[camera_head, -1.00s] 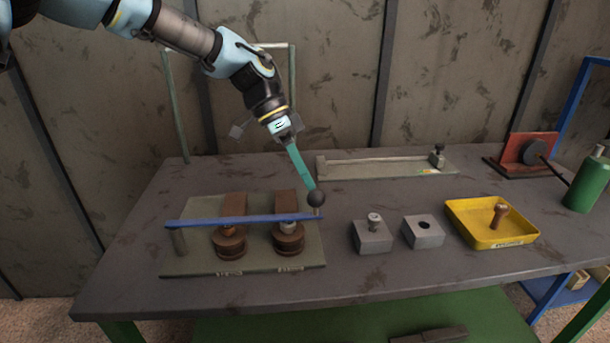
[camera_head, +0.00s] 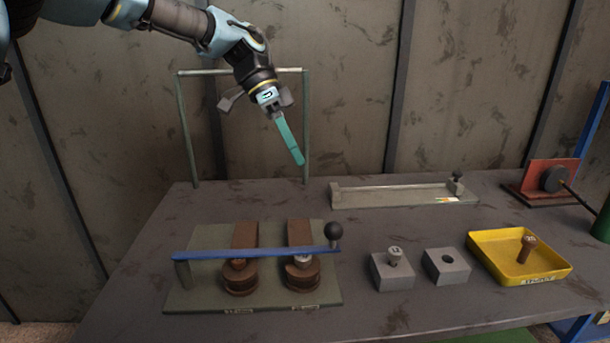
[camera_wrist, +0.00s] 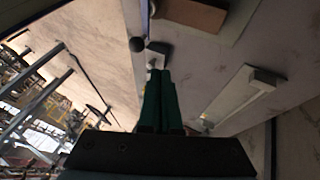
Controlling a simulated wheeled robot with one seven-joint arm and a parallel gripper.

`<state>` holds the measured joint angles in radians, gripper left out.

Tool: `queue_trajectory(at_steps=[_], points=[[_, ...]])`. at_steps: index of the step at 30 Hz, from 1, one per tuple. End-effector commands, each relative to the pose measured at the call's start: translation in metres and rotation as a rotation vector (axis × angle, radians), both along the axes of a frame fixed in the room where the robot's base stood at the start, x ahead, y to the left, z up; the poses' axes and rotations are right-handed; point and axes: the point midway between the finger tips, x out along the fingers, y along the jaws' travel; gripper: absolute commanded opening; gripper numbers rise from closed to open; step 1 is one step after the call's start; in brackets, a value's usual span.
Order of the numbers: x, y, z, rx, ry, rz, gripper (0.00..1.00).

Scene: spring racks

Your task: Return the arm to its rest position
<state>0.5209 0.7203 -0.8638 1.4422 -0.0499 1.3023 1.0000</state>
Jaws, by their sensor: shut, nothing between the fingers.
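My gripper (camera_head: 299,162) is at the end of my arm, which comes in from the upper left in the head view. Its teal fingers are together with nothing between them. The fingertips point down and right, in the air above the back of the grey table (camera_head: 400,214), apart from everything on it. In the wrist view the gripper's dark green fingers (camera_wrist: 158,75) are side by side, with the table behind them.
A rack plate (camera_head: 207,291) carries two brown spring stacks under a blue bar (camera_head: 250,253) with a black ball knob (camera_head: 333,231). Grey blocks (camera_head: 392,270), a yellow tray (camera_head: 510,271) and a long fixture (camera_head: 400,193) stand rightward. A green frame (camera_head: 187,130) rises behind my gripper.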

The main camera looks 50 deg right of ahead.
Motion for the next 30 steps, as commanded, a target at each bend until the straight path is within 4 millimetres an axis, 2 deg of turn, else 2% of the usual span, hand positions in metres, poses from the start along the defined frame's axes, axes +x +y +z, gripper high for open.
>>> queue_trajectory(at_steps=[6, 23, 26, 29, 30], points=[[0.005, 0.001, 0.009, -0.001, 0.000, -0.001, 0.00], [0.006, 0.002, 0.008, 0.003, -0.003, 0.005, 0.00], [0.018, 0.013, -0.001, 0.035, -0.033, 0.068, 0.00], [0.046, 0.043, -0.022, 0.109, -0.097, 0.227, 0.00], [0.061, 0.060, -0.032, 0.145, -0.129, 0.314, 0.00]])
